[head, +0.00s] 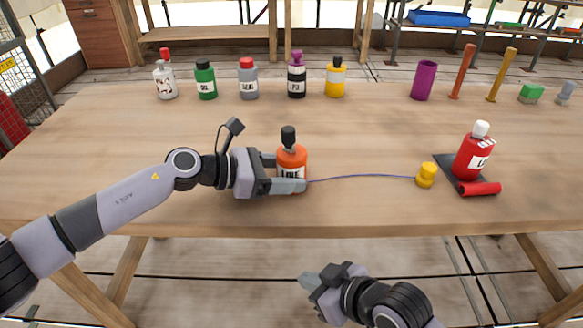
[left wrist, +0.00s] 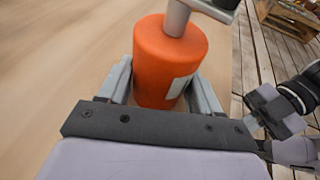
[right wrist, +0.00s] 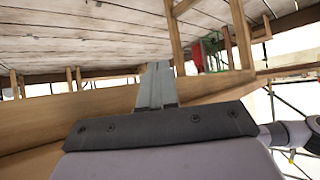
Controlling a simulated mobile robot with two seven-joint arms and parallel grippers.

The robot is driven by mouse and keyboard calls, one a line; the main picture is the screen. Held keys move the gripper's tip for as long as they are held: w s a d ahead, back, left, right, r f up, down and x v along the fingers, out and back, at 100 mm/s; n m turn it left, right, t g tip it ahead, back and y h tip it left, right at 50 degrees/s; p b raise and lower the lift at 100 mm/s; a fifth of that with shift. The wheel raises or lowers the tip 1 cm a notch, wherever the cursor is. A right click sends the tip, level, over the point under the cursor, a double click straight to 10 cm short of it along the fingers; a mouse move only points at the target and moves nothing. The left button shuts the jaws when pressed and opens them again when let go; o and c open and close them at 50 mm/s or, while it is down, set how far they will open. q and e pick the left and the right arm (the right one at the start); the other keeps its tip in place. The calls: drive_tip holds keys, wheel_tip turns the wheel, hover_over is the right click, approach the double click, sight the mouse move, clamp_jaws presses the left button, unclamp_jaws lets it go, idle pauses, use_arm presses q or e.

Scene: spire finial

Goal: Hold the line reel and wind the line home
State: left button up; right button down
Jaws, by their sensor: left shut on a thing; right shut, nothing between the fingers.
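The line reel is an orange cylinder (head: 292,157) with a white label reading "LINE" and a black-knobbed crank on top. It stands upright on the table, and it fills the middle of the left wrist view (left wrist: 168,65). My left gripper (head: 287,174) is shut on the reel, one finger on each side. A thin blue line (head: 365,176) runs from the reel to a small yellow piece (head: 426,176) on the table at right. My right gripper (head: 308,280) is shut and empty, in front of the table and below its edge; its closed fingers show in the right wrist view (right wrist: 156,86).
A red bottle (head: 472,158) stands on a dark mat (head: 447,164) beside a red roll (head: 480,189) at right. Several bottles, including a green one (head: 205,80), line the back left. A purple cup (head: 424,81) and tools stand back right. The table's middle (head: 370,130) is clear.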

drive_tip(key=w+a+r+n+y, duration=0.1)
drive_tip(key=w+a+r+n, duration=0.1)
drive_tip(key=a+r+n, duration=0.7)
drive_tip(key=w+a+r+n+y, duration=0.15)
drive_tip(key=a+r+n, duration=0.3)
drive_tip(key=r, duration=0.75)
drive_tip(key=w+d+r+m+h, duration=0.2)
drive_tip(key=w+d+m, duration=0.1)
drive_tip(key=w+d+r+m+h, duration=0.2)
drive_tip(key=w+d+r+m, duration=0.1)
drive_tip(key=w+m, duration=0.1)
drive_tip(key=w+d+r+m+g+h, duration=0.1)
drive_tip(key=w+d+r+m+h, duration=0.1)
drive_tip(key=w+d+r+m, duration=0.1)
drive_tip(key=shift+w+r+m+h, duration=0.2)
drive_tip(key=shift+w+m+h, duration=0.15)
drive_tip(key=shift+w+m, duration=0.35)
drive_tip(key=d+r+m+g+h, duration=0.1)
drive_tip(key=d+r+m+g, duration=0.1)
drive_tip(key=d+m, duration=0.25)
drive_tip(key=shift+s+a+f, duration=0.1)
drive_tip(key=shift+f, duration=2.55)
drive_tip(key=shift+f, duration=0.2)
drive_tip(key=shift+f, duration=1.3)
